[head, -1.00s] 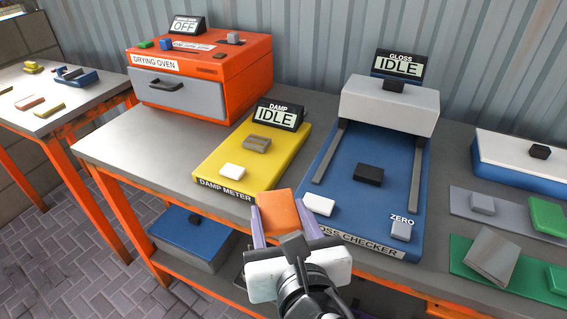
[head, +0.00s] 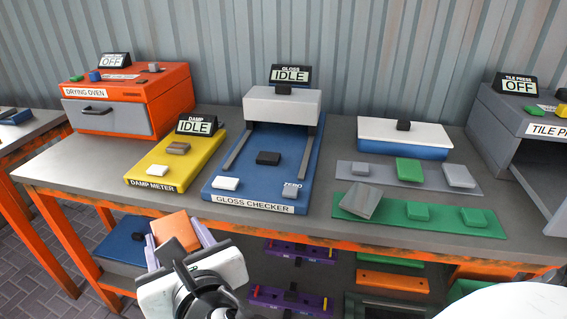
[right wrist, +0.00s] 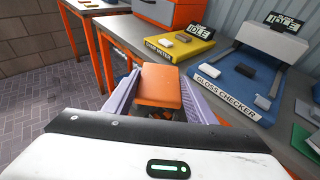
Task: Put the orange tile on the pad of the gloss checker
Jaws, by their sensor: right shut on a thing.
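The orange tile (head: 175,231) is held between the purple fingers of my right gripper (head: 178,232), in front of and below the bench's front edge. The tile also shows in the right wrist view (right wrist: 160,88), between both fingers. The blue gloss checker (head: 230,178) stands on the bench, up and to the right of the tile. Its dark pad (head: 268,158) lies bare in the middle of its bed. A white block (head: 225,183) and a grey zero block (head: 290,190) sit near its front. Its display (head: 291,75) reads IDLE. My left gripper is not in view.
The yellow damp meter (head: 165,165) and orange drying oven (head: 170,90) stand left of the checker. A blue-and-white box (head: 400,152), a grey strip (head: 345,170), a green strip (head: 385,232) and the tile press (head: 515,165) stand right. A lower shelf holds purple fixtures (head: 290,298).

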